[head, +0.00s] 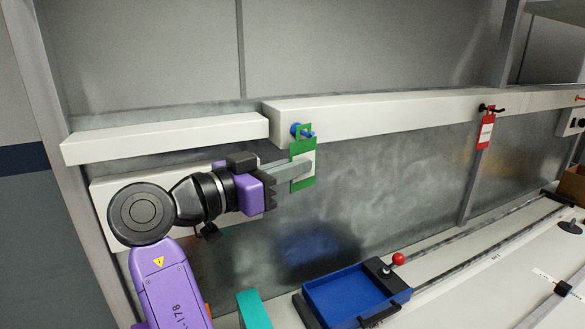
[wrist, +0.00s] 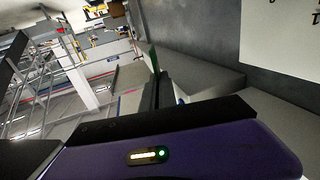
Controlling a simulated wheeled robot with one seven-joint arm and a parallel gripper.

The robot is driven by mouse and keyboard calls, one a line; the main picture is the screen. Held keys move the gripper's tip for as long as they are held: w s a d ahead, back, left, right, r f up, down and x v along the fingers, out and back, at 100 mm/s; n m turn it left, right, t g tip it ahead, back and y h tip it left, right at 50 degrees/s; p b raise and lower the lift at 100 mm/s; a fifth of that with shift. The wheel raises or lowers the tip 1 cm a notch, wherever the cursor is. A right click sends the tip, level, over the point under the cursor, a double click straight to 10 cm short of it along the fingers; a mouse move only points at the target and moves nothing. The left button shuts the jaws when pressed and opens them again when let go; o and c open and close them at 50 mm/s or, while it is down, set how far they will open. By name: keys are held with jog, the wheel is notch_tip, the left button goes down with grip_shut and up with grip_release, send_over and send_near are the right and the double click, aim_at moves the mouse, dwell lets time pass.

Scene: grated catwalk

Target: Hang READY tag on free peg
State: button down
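A green tag (head: 301,178) with a pale label hangs upright at a blue peg (head: 297,130) on the white rail. My gripper (head: 303,170) is at the tag from the left, its fingers closed on the tag's label area. The tag's lettering cannot be read. The peg's blue tip shows in front of the tag's top; whether the peg is through the tag's hole is too small to tell. In the wrist view the green tag (wrist: 153,57) shows edge-on at the fingertips. A red tag (head: 486,130) hangs on a black peg (head: 490,109) farther right.
The white rail (head: 390,112) runs along the metal back panel. An orange peg (head: 580,98) is at the far right. Below are a blue tray (head: 350,295), a red-knobbed lever (head: 398,259) and a teal block (head: 254,308). The panel between the tags is clear.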

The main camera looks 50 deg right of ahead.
dwell(0.4)
jog(key=c, duration=1.6)
grip_release()
jog(key=shift+a, duration=0.15)
jog(key=w+a+b, duration=0.1)
jog(key=a, duration=0.6)
jog(key=shift+a+b, duration=0.25)
jog(key=shift+b, duration=0.15)
